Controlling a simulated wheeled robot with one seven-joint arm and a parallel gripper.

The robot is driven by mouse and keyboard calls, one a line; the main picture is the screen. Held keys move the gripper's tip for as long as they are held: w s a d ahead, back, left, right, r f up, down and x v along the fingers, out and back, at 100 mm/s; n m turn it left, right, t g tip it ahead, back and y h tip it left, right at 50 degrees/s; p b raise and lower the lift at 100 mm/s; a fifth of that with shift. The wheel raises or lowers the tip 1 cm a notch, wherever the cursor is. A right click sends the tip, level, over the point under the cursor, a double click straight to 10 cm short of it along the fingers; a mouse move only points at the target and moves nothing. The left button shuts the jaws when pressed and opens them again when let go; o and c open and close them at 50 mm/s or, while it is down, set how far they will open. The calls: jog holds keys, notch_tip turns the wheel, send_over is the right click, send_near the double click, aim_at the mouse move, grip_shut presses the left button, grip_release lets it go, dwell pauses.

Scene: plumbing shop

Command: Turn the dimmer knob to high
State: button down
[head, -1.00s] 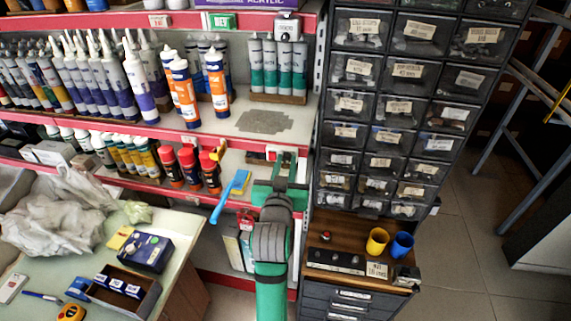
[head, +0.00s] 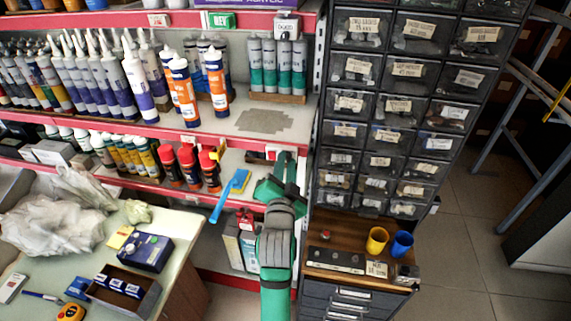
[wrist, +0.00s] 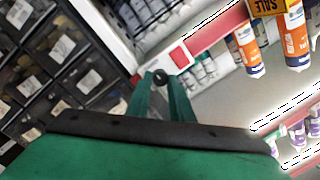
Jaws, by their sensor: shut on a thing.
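The dimmer's round black knob (wrist: 161,77) shows in the wrist view, between the tips of my gripper's two green fingers. A white plate (wrist: 150,62) with a red square (wrist: 179,57) is right behind and beside it. My gripper (wrist: 163,86) is shut on the knob, rolled at a slant to the shelf edge. In the head view my gripper (head: 284,158) reaches up to the right end of the middle shelf edge. There it hides the knob and most of the plate; a bit of white and red (head: 272,152) shows beside it.
A cabinet of dark drawers (head: 380,110) stands close on the right. Shelves with cartridges (head: 140,85) and spray cans (head: 190,168) are on the left. A blue-handled brush (head: 230,195) hangs just left of my gripper. A cluttered table (head: 185,225) is at lower left.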

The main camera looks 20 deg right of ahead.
jog(key=shift+w+a, duration=0.1)
jog(key=shift+w, duration=0.05)
jog(key=shift+d, duration=0.3)
jog(key=shift+a, duration=0.15)
jog(key=c, duration=1.6)
grip_release()
jog(key=shift+o, duration=0.2)
